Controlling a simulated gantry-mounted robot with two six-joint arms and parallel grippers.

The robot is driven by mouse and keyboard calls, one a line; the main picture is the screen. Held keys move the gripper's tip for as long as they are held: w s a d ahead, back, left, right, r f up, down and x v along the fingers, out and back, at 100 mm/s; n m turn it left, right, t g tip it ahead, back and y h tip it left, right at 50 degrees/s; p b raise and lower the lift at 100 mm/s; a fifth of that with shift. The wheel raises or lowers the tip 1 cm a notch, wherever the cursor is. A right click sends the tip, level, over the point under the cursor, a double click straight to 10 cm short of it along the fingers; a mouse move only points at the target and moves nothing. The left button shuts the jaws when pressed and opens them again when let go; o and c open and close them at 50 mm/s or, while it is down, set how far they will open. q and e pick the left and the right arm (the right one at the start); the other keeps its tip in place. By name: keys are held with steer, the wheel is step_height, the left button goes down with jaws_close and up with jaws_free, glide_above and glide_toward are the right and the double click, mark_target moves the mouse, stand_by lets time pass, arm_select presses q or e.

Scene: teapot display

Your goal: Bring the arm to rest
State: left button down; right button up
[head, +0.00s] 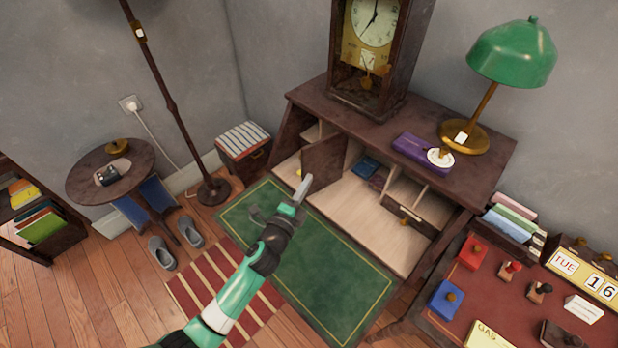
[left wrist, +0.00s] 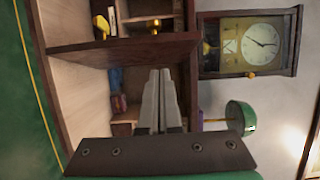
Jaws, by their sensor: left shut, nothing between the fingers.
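My left gripper (head: 302,188) is shut and empty. Its pale fingers point up and to the right, over the near edge of the open writing desk, beside the small open door (head: 324,160). The green and white left arm reaches in from the bottom of the head view. In the left wrist view, which is turned on its side, the closed fingers (left wrist: 160,76) show in front of the desk's compartments. My right gripper is not in view.
The desk (head: 400,222) carries a clock (head: 375,30), a green lamp (head: 511,55) and a purple box (head: 415,152). A red-topped table (head: 490,310) with small items stands at the right. A round table (head: 90,185) stands at the left.

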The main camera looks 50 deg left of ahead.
arm_select(q)
steer(key=s+a+p, duration=0.4)
steer(key=s+a, duration=0.1)
steer(key=a, duration=0.1)
steer(key=shift+s+a+r, duration=0.25)
steer(key=shift+a+r, duration=0.05)
steer(key=shift+a, duration=0.05)
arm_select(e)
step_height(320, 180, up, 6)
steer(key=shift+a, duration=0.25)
